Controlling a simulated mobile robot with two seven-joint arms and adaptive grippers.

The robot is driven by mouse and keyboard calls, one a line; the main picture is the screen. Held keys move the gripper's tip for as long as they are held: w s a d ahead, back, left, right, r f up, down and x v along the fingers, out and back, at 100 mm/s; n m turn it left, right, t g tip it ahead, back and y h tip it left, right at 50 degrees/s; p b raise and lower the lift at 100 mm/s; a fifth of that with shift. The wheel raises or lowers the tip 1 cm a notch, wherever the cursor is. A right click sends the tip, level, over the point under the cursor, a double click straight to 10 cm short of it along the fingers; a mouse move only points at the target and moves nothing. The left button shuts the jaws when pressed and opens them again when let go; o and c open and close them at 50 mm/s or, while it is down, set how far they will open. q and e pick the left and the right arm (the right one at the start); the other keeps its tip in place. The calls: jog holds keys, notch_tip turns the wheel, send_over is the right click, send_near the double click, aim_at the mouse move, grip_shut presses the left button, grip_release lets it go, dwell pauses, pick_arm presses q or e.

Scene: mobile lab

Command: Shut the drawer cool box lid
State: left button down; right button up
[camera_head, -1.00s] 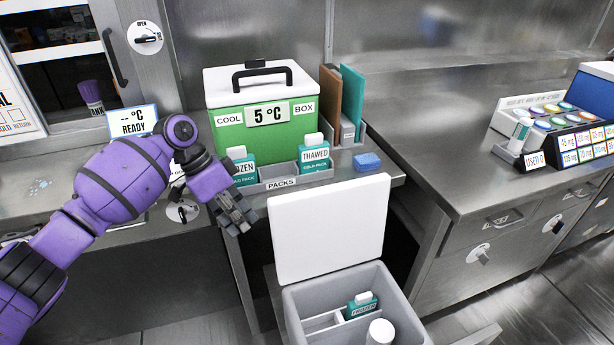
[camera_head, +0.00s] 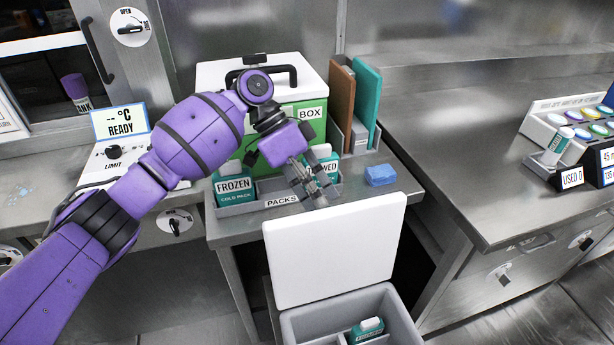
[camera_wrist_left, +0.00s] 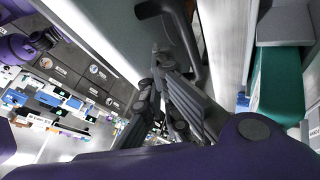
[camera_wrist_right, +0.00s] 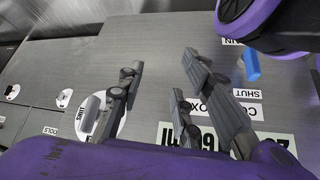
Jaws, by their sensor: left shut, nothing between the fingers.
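The drawer cool box (camera_head: 300,325) is a grey box low in front of the bench. Its white lid (camera_head: 335,252) stands open, nearly upright, at the box's back edge. A teal cold pack (camera_head: 366,328) shows inside the box. My left gripper (camera_head: 318,195) is shut and empty, above and behind the lid's top edge, in front of the packs tray; I cannot tell whether it touches the lid. Its closed fingers also show in the left wrist view (camera_wrist_left: 165,95). My right gripper (camera_wrist_right: 160,72) has its fingers apart with nothing between them; it is outside the head view.
The green bench cool box (camera_head: 310,110) stands behind my left arm. The packs tray (camera_head: 262,203) holds a frozen pack (camera_head: 235,186) and a partly hidden thawed pack. A blue sponge (camera_head: 380,175) lies to the right. A steel counter (camera_head: 470,150) stands further right.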

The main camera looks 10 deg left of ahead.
pick_arm(q)
jog(key=shift+x, duration=1.2)
